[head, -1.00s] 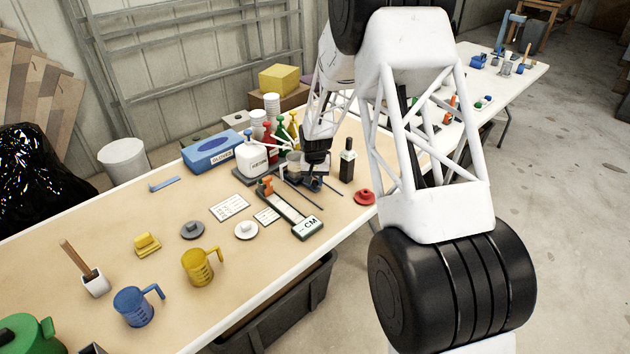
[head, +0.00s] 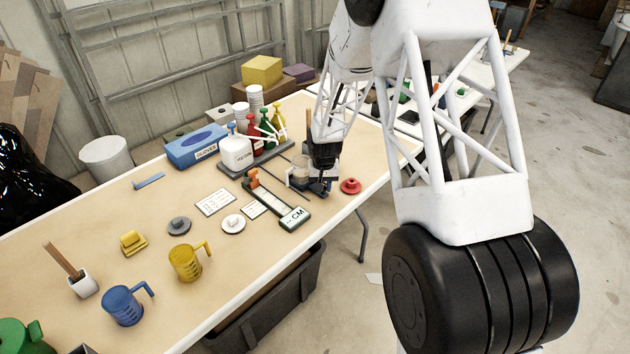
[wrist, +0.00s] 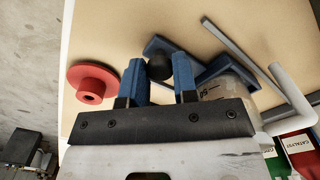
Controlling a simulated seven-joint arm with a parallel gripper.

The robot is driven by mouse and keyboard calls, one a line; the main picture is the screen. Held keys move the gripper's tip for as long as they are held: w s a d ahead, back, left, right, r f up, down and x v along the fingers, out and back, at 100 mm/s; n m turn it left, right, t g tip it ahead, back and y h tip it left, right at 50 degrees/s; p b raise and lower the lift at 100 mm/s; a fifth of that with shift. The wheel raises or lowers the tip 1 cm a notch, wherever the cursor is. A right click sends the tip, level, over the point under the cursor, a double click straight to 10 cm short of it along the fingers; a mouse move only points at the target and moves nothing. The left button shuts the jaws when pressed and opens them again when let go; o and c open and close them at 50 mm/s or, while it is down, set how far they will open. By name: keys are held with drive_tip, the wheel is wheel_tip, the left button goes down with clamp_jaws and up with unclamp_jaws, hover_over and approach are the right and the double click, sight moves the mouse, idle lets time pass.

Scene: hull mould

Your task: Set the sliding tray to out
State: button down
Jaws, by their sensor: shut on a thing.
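The sliding tray, a dark blue-grey piece (head: 318,188), sits near the table's front edge, at the front part of thin grey rails (head: 284,172). It also shows in the wrist view (wrist: 215,66), partly behind my fingers. A clear measuring cup (head: 298,172) stands on or right beside it; I cannot tell which. The cup also shows in the wrist view (wrist: 232,88). My gripper (head: 323,178) is low over the tray. In the wrist view its blue fingers (wrist: 159,80) are shut on a round black knob (wrist: 160,66). The knob's base is mostly hidden.
A red flanged disc (head: 350,186) lies just right of my gripper. A scale (head: 293,217) lies to the left. A white resin container (head: 236,153) and coloured bottles (head: 264,132) stand behind. The table's front edge (head: 362,203) is close.

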drive_tip(key=shift+s+d, duration=1.35)
drive_tip(key=shift+d, duration=0.05)
drive_tip(key=c, duration=0.9)
unclamp_jaws()
drive_tip(key=shift+r, duration=0.1)
wheel_tip(320, 180, up, 8)
